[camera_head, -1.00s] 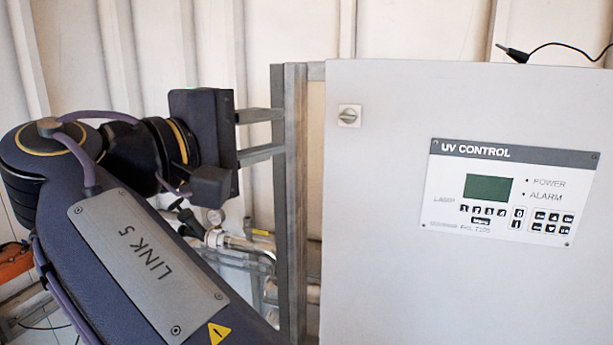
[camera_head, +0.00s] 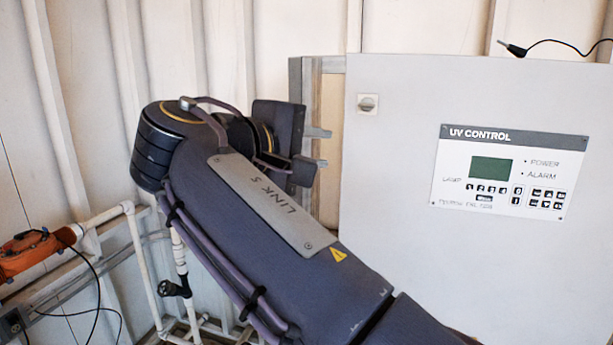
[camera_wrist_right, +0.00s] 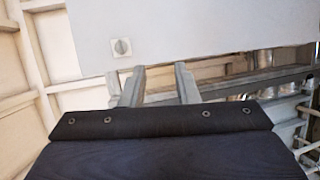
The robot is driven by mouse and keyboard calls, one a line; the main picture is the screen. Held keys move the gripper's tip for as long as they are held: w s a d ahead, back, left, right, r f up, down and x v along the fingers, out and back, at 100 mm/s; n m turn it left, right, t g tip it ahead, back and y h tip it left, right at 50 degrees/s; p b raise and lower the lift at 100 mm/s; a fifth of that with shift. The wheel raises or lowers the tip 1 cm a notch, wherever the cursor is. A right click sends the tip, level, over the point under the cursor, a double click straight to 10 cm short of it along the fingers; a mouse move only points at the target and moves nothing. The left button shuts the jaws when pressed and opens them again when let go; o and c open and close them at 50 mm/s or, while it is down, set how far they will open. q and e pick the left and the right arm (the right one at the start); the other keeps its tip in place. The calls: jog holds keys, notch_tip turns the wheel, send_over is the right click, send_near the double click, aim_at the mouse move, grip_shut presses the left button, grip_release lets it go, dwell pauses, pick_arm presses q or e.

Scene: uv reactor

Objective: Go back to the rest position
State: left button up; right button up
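My right arm crosses the middle of the head view, from the bottom right up to the upper middle. My right gripper (camera_head: 321,148) is beside the left edge of the white UV control cabinet (camera_head: 400,220). Its two fingers stand apart with nothing visible between them. In the right wrist view the gripper (camera_wrist_right: 160,84) also shows two spread fingers, below the cabinet's grey face (camera_wrist_right: 200,40) and its knob (camera_wrist_right: 122,48). My left gripper is not in view.
The cabinet carries a control panel (camera_head: 508,172) and a knob (camera_head: 368,103). A black plug with a cable (camera_head: 514,49) lies on its top. White pipes (camera_head: 140,255) and an orange device (camera_head: 34,252) are at the left. The wall behind is white and ribbed.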

jog(key=w+d+f+g+y, duration=0.3)
jog(key=w+d+f, duration=0.1)
jog(key=d+f, duration=0.85)
jog(key=s+d+f+m+g+y, duration=0.2)
jog(key=s+d+f+g+y, duration=0.15)
jog(key=d+f, duration=0.5)
jog(key=s+f+m+y, duration=0.3)
jog(key=s+f+m, duration=0.2)
jog(key=s+f, duration=0.4)
jog(key=s+a+f+m+y+b, duration=0.1)
jog(key=s+f+m+y, duration=0.3)
jog(key=s+f, duration=0.5)
jog(key=s+m, duration=0.1)
jog(key=s, duration=0.5)
jog(key=shift+f, duration=0.35)
jog(key=shift+w+a, duration=0.1)
jog(key=shift+a, duration=0.05)
